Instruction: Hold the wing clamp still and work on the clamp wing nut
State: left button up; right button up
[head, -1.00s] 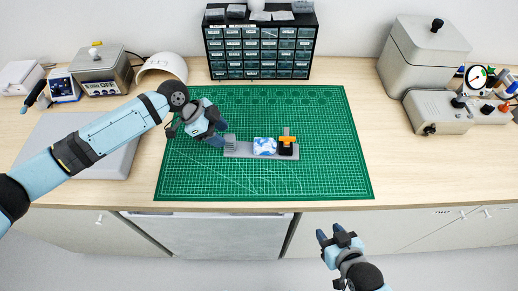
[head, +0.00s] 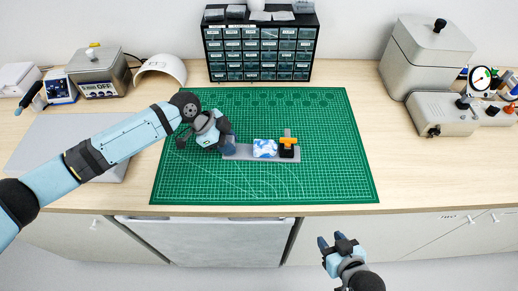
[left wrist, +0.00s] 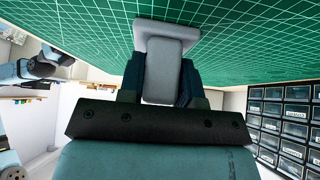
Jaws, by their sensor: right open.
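The wing clamp (head: 242,154) is a long grey bar lying on the green mat. It carries a blue-and-white block (head: 265,148) in the middle and a black part at its right end. The orange wing nut (head: 289,141) sits on top of that black part. My left gripper (head: 228,145) is at the bar's left end. In the left wrist view its fingers lie against both sides of a grey upright part (left wrist: 163,72) of the clamp. My right gripper (head: 331,240) is open and empty, in front of the bench edge, away from the clamp.
The green cutting mat (head: 320,185) is otherwise clear. A drawer cabinet (head: 260,53) stands behind it. A grey panel (head: 55,145) lies at the left under my left arm. Grey devices (head: 440,112) stand at the right. The bench front edge lies between my right gripper and the mat.

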pick_arm(q)
jog(key=shift+o, duration=0.9)
grip_shut()
jog(key=shift+s+f, duration=0.1)
jog(key=shift+f, duration=0.1)
